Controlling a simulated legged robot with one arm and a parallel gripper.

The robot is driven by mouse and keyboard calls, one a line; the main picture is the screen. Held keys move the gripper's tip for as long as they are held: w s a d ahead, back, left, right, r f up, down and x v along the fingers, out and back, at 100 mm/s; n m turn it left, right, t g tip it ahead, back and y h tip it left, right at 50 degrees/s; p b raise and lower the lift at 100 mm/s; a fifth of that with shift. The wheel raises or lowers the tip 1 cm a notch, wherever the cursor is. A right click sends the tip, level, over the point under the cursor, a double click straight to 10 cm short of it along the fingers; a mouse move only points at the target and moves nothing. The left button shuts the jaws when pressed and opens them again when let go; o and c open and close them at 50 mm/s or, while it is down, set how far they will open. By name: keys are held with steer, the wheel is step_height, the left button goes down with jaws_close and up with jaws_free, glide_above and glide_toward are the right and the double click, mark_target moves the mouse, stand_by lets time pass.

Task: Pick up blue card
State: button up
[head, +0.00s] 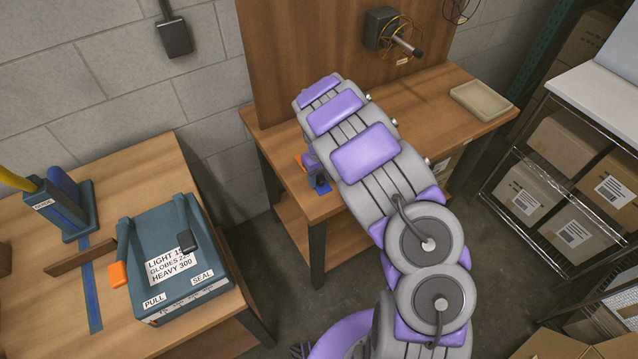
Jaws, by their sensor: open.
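My arm reaches over the back workbench (435,105) and bends down behind its own links. Only a small part of my gripper (314,174) shows past the left side of the arm, low over the bench's left front part. It is open, and its fingertips are mostly hidden. A small bright blue patch (322,188) shows right at the gripper, near the bench's front edge. It may be the blue card, but it is too small to tell. I cannot tell whether the gripper touches it.
A teal box (185,255) with labels and an orange-tipped lever stands on the left bench (130,170), beside a blue stand (70,205). A beige tray (481,101) lies at the back bench's right. Shelves with cartons (570,150) stand at right. Floor between is clear.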

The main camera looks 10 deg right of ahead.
mark_target(319, 179)
steer(key=shift+d, duration=0.2)
steer(key=shift+c, duration=0.4)
steer(key=c, duration=0.3)
steer(key=shift+a, duration=0.45)
jaws_close()
steer(key=shift+d, duration=0.35)
steer(key=shift+r+p, duration=0.3)
steer(key=shift+r, duration=0.45)
steer(key=shift+a+r+p, duration=0.25)
steer(key=shift+r+p, duration=0.2)
steer(key=shift+r, duration=0.8)
steer(key=s+a+r+p, duration=0.1)
steer(key=s+a+p, duration=0.1)
steer(key=s+a, duration=0.8)
steer(key=shift+s+a, duration=0.25)
steer(key=shift+s, duration=0.7)
